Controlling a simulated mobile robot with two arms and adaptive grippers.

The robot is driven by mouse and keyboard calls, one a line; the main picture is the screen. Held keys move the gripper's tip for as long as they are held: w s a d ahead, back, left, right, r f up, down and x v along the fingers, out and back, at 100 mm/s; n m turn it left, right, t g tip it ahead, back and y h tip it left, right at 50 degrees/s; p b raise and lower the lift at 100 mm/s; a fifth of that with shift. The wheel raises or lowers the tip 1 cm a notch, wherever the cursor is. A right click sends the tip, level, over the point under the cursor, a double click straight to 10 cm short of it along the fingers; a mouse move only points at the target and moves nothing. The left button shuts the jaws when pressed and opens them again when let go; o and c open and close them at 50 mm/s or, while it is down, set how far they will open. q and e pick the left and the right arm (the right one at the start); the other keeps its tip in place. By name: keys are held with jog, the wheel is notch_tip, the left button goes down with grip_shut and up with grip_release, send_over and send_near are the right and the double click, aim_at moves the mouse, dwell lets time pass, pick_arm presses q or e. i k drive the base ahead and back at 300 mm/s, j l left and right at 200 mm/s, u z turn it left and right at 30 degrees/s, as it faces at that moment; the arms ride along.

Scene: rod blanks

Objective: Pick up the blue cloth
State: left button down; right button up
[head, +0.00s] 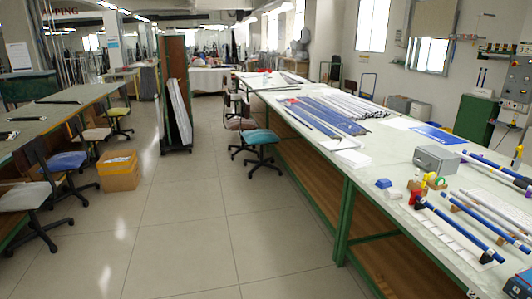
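A flat blue piece (437,135) lies on the right-hand workbench, behind the grey metal box; it may be the blue cloth, but it is too small to tell cloth from sheet. More blue material (346,126) shows among long thin rods farther back on the same bench. A small blue and white item (383,184) sits near the bench's left edge, in front of the grey box. Neither of my grippers is in view.
The long workbench (372,177) carries a grey box (437,158) and several blue-ended rods (458,228) at the near right. Chairs stand along the left bench and by the right bench (262,138). A cardboard box (118,170) is at left. The aisle floor (190,220) is clear.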

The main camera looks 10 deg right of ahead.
aim_at(383, 184)
jog(key=i+l+z, duration=0.1)
jog(key=i+z, duration=0.15)
jog(key=i, duration=0.3)
jog(key=i+z, duration=0.25)
jog(key=i, duration=0.35)
jog(key=i+j+z, duration=0.2)
jog(key=i, duration=0.35)
jog(key=i+j+z, duration=0.25)
jog(key=i, duration=0.35)
